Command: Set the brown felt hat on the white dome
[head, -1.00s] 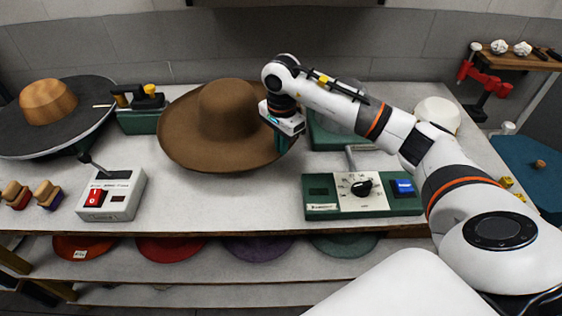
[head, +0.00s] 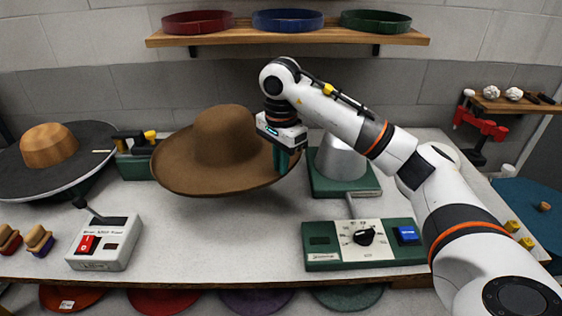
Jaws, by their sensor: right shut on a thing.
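The brown felt hat (head: 222,150) hangs level above the table, left of centre in the head view, with a shadow under its brim. My right gripper (head: 285,165) is shut on the right side of the hat's brim. A pale grey-white dome (head: 340,160) stands on a green base (head: 345,186) to the right of the hat. My right arm crosses in front of the dome's upper part and hides some of it. The hat is apart from the dome. My left gripper is not in view.
A control box (head: 362,243) with a dial and blue switch stands before the dome. A lever box (head: 105,242) stands front left. A round dark board (head: 60,165) with a wooden block is far left. A shelf (head: 290,36) with coloured rings hangs above.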

